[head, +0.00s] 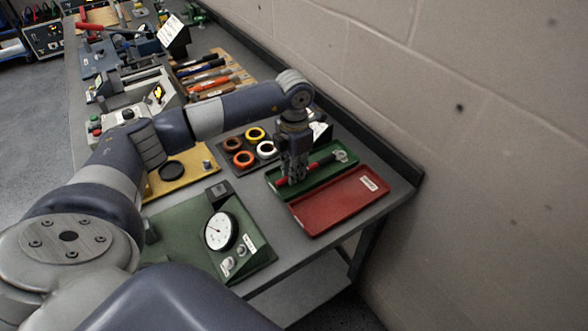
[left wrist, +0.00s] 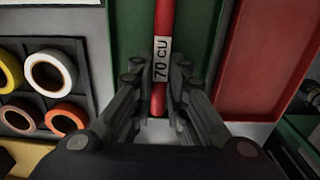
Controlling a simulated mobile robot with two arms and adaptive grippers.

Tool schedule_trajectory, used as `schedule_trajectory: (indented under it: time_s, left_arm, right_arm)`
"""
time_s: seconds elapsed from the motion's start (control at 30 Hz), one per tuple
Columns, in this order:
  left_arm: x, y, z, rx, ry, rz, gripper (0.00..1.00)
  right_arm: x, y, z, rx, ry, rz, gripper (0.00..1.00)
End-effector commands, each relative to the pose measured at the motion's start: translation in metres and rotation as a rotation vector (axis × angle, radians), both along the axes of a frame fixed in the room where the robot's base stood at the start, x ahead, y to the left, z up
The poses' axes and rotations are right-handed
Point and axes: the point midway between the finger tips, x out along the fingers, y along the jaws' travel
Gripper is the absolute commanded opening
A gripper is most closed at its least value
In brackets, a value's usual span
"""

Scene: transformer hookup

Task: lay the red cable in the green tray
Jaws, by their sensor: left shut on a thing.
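The red cable (head: 322,162) is a short red rod with a label reading "70 CU" in the left wrist view (left wrist: 165,22). It is over the green tray (head: 318,181), roughly along its length; I cannot tell whether it touches the tray floor. The green tray also shows behind the cable in the left wrist view (left wrist: 127,30). My left gripper (head: 289,178) points down over the tray's left part and is shut on the cable near one end. In the left wrist view its fingers (left wrist: 160,88) sit on both sides of the cable. My right gripper is not in view.
A red tray (head: 335,205) with a white label lies beside the green tray, toward the bench's front edge. A dark holder (head: 247,150) with several tape rolls stands left of it. A green gauge panel (head: 199,255) is nearer. A wall runs along the right.

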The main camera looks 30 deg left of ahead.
Motion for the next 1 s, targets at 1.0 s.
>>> schedule_trajectory:
  time_s: [1.0]
  left_arm:
    - [0.0, 0.0, 0.012, 0.001, -0.001, 0.0, 0.37]
  right_arm:
    - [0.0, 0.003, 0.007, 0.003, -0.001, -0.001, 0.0]
